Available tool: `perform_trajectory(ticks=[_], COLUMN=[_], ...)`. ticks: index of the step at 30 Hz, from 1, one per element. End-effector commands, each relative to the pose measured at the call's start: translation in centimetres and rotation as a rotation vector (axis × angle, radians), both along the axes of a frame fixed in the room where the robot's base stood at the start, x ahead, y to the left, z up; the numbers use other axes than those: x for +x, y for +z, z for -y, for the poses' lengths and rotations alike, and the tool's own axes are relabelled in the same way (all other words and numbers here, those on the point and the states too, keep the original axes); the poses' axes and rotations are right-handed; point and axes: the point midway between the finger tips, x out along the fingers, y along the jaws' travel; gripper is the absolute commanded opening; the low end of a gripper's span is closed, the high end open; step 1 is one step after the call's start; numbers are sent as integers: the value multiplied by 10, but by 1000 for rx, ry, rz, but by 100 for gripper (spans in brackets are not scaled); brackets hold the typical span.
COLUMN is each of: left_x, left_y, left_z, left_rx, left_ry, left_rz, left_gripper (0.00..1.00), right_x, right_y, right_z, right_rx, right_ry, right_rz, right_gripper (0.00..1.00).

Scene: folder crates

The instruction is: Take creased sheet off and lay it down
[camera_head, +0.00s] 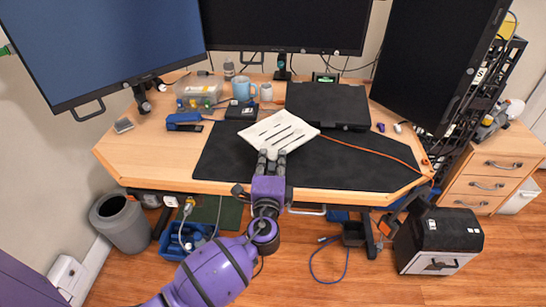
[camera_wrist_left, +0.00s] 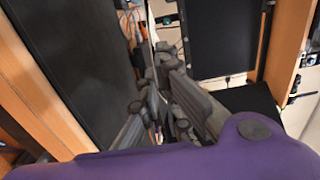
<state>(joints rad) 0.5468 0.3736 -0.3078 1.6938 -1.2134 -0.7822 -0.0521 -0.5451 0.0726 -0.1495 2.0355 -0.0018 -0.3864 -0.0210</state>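A white creased sheet (camera_head: 279,131) with several dark slanted lines shows over the black desk mat in the head view. My left gripper (camera_head: 271,156) is at the sheet's near edge, its fingers closed together on it. In the left wrist view the fingers of my left gripper (camera_wrist_left: 160,72) are close together, and a thin pale strip between them looks like the sheet edge-on (camera_wrist_left: 151,28). The sheet seems held a little above the mat, but the gap is hard to judge. My right gripper is in neither view.
The black mat (camera_head: 340,173) has free room left and right of the sheet. A closed black laptop (camera_head: 327,105) lies behind it. A blue mug (camera_head: 243,90), a clear box (camera_head: 198,90) and a blue stapler-like thing (camera_head: 184,121) stand back left. Monitors line the rear.

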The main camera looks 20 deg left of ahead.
Motion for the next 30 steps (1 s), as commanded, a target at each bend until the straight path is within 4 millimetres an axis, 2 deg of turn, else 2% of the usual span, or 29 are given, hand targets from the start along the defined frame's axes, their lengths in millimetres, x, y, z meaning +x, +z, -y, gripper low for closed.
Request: perform_trajectory(ticks=[1,6,14,30], left_x=[-1,-1,0,0], left_y=[-12,-27,-34,-56], left_z=[0,0,0,0], left_rx=[0,0,0,0], left_ry=[0,-1,0,0], left_rz=[-4,-4,-1,0], left_gripper=[0,0,0,0], right_x=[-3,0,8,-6], right_y=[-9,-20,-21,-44], right_z=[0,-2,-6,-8], right_rx=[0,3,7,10], right_ry=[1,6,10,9], right_rz=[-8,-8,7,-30], right_gripper=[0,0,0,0])
